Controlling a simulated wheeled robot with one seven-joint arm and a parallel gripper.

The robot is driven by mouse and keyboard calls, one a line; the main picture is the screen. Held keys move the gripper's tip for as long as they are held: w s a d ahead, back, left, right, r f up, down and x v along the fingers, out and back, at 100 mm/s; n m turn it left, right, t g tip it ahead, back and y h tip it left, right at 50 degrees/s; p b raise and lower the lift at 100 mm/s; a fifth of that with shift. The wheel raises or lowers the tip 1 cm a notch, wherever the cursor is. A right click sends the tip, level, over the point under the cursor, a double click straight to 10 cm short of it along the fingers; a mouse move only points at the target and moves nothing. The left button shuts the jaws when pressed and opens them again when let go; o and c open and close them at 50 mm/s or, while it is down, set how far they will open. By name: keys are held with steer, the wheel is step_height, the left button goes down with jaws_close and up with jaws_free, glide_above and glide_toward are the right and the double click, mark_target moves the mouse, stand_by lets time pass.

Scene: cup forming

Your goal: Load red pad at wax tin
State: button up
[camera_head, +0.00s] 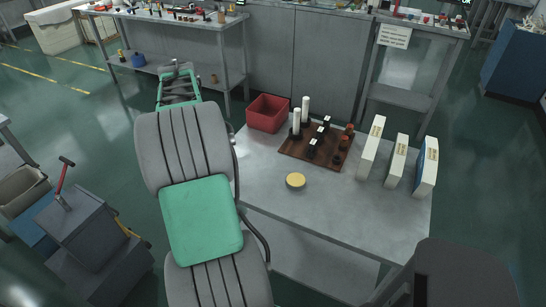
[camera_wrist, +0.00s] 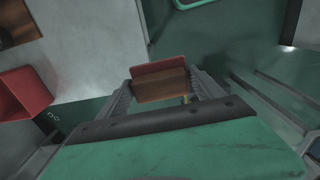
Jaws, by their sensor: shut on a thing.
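My gripper (camera_wrist: 160,88) is shut on a small block with a red face and a brown body, the red pad (camera_wrist: 158,68), held between its two grey fingers. In the head view my gripper (camera_head: 178,88) is beyond the left far corner of the grey table, to the left of the red bin; the pad cannot be made out clearly there. The wax tin (camera_head: 295,181), a low round tin with a yellow top, sits on the table in front of the brown board. It is well apart from my gripper and does not show in the wrist view.
A red bin (camera_head: 268,113) stands at the table's far left corner; it also shows in the wrist view (camera_wrist: 24,94). A brown board (camera_head: 291,150) holds black stands, white cylinders and an orange-red item. White upright boxes (camera_head: 371,148) stand right. The table's front (camera_head: 350,215) is clear.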

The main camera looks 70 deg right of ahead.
steer(key=s+d+f, duration=0.4)
steer(key=s+d, duration=0.8)
steer(key=s, duration=0.3)
glide_above(296, 180)
step_height(296, 180, down, 2)
step_height(296, 180, down, 6)
steer(key=b, duration=0.4)
steer(key=shift+d+b, duration=0.15)
steer(key=shift+b, duration=0.15)
steer(key=shift+f, duration=0.55)
step_height(296, 180, up, 7)
steer(key=p, duration=0.5)
stand_by(0.4)
